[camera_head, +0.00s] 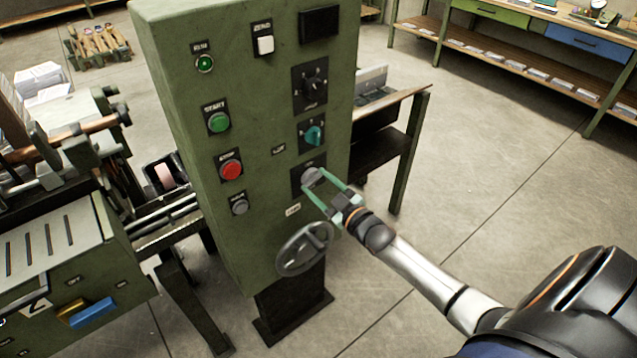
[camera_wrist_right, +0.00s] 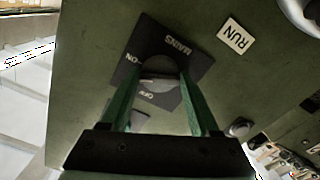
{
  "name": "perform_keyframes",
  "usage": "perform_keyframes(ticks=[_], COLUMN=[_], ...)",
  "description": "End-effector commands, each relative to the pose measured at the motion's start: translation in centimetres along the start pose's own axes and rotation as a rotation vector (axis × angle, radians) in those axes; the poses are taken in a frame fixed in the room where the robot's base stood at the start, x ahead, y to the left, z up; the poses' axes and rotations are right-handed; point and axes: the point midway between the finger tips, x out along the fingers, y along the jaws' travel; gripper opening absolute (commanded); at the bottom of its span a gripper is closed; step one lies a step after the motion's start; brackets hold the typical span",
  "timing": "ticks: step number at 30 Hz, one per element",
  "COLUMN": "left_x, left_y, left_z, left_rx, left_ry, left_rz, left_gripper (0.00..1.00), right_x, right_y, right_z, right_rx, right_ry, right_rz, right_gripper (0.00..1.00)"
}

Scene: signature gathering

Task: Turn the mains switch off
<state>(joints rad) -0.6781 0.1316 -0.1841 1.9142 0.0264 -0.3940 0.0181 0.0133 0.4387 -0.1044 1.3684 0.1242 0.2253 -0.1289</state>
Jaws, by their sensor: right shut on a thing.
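The mains switch (camera_head: 311,177) is a grey round knob on a black plate, low on the right side of the green control cabinet (camera_head: 262,200). In the right wrist view the knob (camera_wrist_right: 160,70) sits between my fingers, and its plate (camera_wrist_right: 195,62) reads MAINS, ON and OFF. My right gripper (camera_head: 322,184) is shut on the knob, with its green fingers on either side; it also fills the lower middle of the wrist view (camera_wrist_right: 160,92). The fingers hide part of the knob, so I cannot tell its exact setting. My left gripper is not in view.
A handwheel (camera_head: 304,249) is just below the switch, close to my right gripper. A teal knob (camera_head: 314,135) and a black dial (camera_head: 314,87) are above it. Green (camera_head: 218,123) and red (camera_head: 231,169) buttons are to the left. Open floor (camera_head: 480,170) lies to the right.

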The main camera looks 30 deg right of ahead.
Motion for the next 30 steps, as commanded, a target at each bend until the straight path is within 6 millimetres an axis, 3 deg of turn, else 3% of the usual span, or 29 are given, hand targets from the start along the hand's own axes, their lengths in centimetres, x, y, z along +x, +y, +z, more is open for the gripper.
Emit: perform_keyframes(ticks=[30], left_x=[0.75], left_y=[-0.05], left_z=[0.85], left_rx=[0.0], left_ry=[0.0], left_rz=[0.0], left_gripper=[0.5], right_x=[-0.02], right_y=[0.14], right_z=[0.03], right_rx=[-0.93], right_ry=[0.0], right_rz=[0.0], right_gripper=[0.07])
